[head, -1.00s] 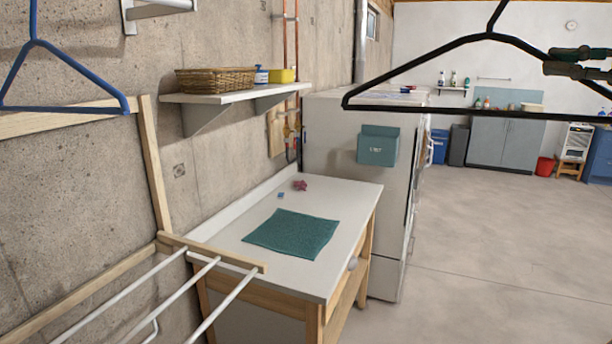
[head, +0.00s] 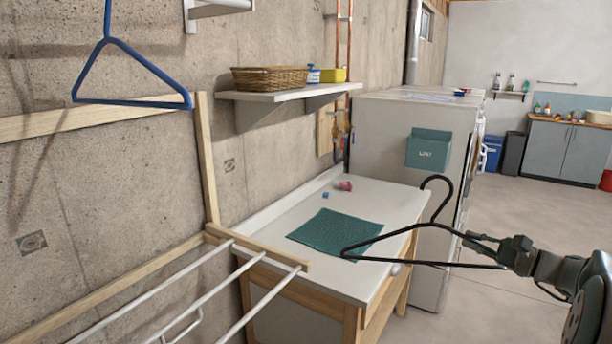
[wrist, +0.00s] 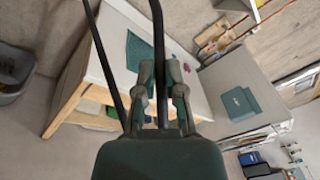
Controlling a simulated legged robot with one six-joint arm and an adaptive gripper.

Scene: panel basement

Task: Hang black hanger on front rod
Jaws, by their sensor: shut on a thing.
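My gripper (head: 512,250) is at the right in the head view, shut on one corner of the black hanger (head: 425,263). The hanger is held in the air in front of the white-topped table, hook up and to the left of my gripper. In the wrist view my gripper's fingers (wrist: 162,95) close around the hanger's dark bar (wrist: 160,45). The rack's white rods (head: 205,297) run from a wooden end bar (head: 257,247) at the lower left. The hanger is apart from and to the right of these rods. A blue hanger (head: 130,102) hangs at the upper left.
The table (head: 382,285) carries a teal cloth (head: 335,233) and small items. A shelf (head: 285,93) with a wicker basket (head: 270,78) is on the concrete wall. A white appliance with a teal box (head: 428,150) stands behind. The floor at the right is open.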

